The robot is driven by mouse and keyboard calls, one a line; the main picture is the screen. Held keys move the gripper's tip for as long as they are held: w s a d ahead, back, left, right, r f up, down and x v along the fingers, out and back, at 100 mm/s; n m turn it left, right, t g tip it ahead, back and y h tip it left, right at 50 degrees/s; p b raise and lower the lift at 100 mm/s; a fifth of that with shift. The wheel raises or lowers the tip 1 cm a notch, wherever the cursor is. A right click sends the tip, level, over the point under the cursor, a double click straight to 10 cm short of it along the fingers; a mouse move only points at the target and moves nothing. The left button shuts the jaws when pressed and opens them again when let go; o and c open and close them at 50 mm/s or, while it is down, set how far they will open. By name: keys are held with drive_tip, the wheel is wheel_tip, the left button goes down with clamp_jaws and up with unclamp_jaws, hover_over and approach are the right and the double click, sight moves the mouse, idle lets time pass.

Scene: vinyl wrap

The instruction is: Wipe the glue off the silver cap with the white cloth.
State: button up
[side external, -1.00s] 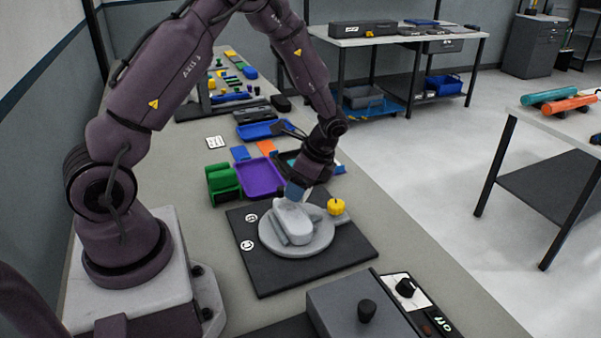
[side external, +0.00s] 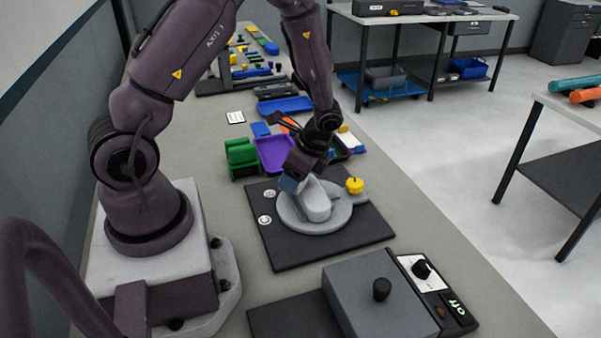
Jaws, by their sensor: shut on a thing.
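The silver cap (side external: 316,203) is a smooth, pale grey, rounded shell. It lies on a round grey stand (side external: 346,213) on a black mat. My gripper (side external: 290,184) is tilted down at the cap's far left end. It is shut on a small blue-grey piece, which is at or just beside the cap; contact cannot be told. I cannot tell whether this piece is the white cloth. A white flat thing (side external: 348,140) lies behind the stand, too small to identify. No glue can be made out on the cap.
A yellow knob (side external: 354,186) stands at the stand's right. Behind are a purple tray (side external: 272,155), a green holder (side external: 241,157) and a blue tray (side external: 285,106). A grey box with a black knob (side external: 381,290) is in front. The bench right of the mat is clear.

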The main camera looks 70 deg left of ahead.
sight(310, 177)
drive_tip(key=w, duration=0.4)
drive_tip(key=shift+w+f, duration=0.15)
drive_tip(key=shift+w, duration=0.7)
wheel_tip(310, 177, up, 3)
drive_tip(key=shift+f, duration=0.2)
drive_tip(key=shift+r, duration=2.9)
drive_tip(key=shift+f, duration=0.1)
